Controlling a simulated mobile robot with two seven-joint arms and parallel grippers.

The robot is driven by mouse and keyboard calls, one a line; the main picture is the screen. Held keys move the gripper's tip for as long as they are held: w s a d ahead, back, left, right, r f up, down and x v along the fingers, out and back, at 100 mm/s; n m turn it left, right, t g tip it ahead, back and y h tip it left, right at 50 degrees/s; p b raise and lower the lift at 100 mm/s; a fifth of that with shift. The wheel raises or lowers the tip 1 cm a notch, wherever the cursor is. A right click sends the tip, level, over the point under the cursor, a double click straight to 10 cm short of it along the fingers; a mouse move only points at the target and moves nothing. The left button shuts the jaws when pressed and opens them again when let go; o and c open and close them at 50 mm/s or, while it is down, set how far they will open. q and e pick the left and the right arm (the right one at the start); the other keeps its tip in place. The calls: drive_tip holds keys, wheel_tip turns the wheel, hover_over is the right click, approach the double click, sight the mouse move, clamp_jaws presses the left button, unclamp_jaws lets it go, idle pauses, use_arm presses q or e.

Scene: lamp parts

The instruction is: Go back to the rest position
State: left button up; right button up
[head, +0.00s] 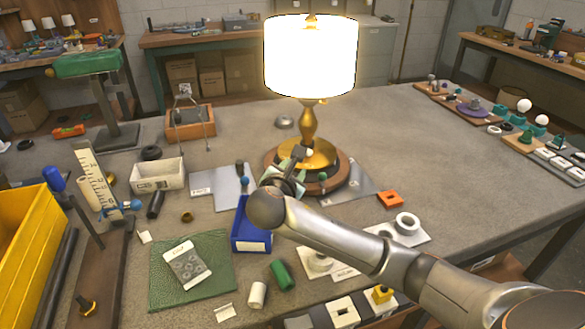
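A table lamp with a glowing white shade (310,60) stands upright on the bench. Its gold stem (308,125) rises from a round brown wooden base (342,178). My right arm comes in from the lower right and reaches to the front left of the lamp base. My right gripper (293,160) is in front of the base at its left side, mostly hidden behind my own wrist. I cannot tell whether it touches the lamp or whether its fingers are open. My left arm and gripper are not in view.
A blue bin (250,228) stands just left of my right forearm. A green mat (165,278), a white bin (157,175), an orange block (390,199) and white rings (407,223) lie around. A yellow bin (25,245) is at left. The bench's right side (470,165) is mostly clear.

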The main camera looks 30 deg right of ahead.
drive_tip(key=shift+s+a+r, duration=0.15)
drive_tip(key=shift+s+a, duration=0.15)
drive_tip(key=shift+s, duration=0.1)
